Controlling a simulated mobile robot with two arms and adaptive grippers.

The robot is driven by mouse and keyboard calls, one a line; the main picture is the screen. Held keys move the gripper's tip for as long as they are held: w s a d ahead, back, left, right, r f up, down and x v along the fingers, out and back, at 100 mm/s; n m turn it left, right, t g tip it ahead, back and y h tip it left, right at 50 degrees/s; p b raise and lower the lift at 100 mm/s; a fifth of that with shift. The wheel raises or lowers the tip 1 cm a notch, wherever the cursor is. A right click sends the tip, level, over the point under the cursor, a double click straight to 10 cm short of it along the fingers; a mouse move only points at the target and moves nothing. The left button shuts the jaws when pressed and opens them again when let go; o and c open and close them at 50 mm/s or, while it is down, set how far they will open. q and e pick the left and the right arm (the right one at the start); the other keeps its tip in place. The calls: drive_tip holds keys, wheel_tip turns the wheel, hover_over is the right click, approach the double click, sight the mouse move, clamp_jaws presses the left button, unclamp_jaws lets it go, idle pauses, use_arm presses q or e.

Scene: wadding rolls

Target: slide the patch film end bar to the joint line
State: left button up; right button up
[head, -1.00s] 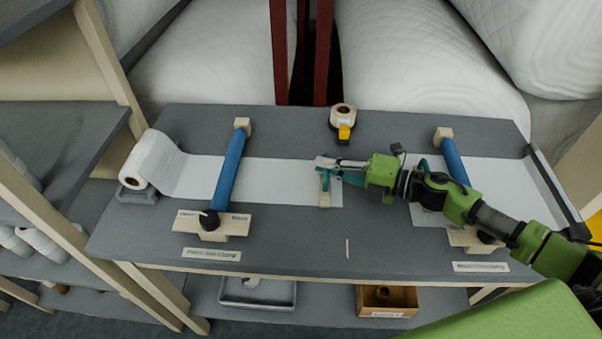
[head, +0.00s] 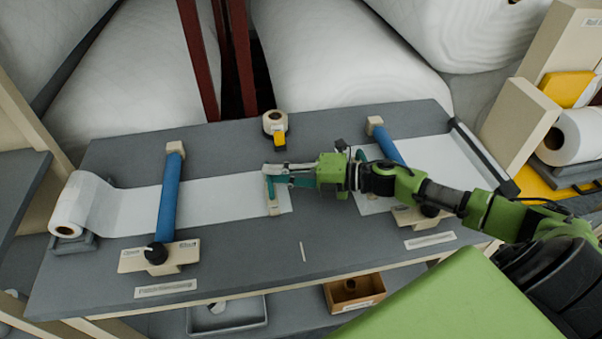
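The left film (head: 228,197) runs from a white roll (head: 70,212) under a blue clamp bar (head: 168,205) to a free end near mid-bench. A small pale end bar (head: 274,207) lies across that film near its end. My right gripper (head: 274,180) is at the bar's far part, with teal fingertips around or over it; whether they grip it is hidden. A second film (head: 435,160) lies on the right under another blue clamp bar (head: 388,147). A short pale line (head: 303,251) marks the bench front, right of the bar. My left gripper is out of view.
A tape dispenser (head: 275,125) stands behind the bar on the grey bench (head: 225,265). Wooden clamp bases with black knobs stand at the front left (head: 160,257) and front right (head: 422,215). Large white rolls (head: 345,60) lie behind the bench. The front middle is clear.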

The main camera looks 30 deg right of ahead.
drive_tip(key=v, duration=1.1)
idle(0.4)
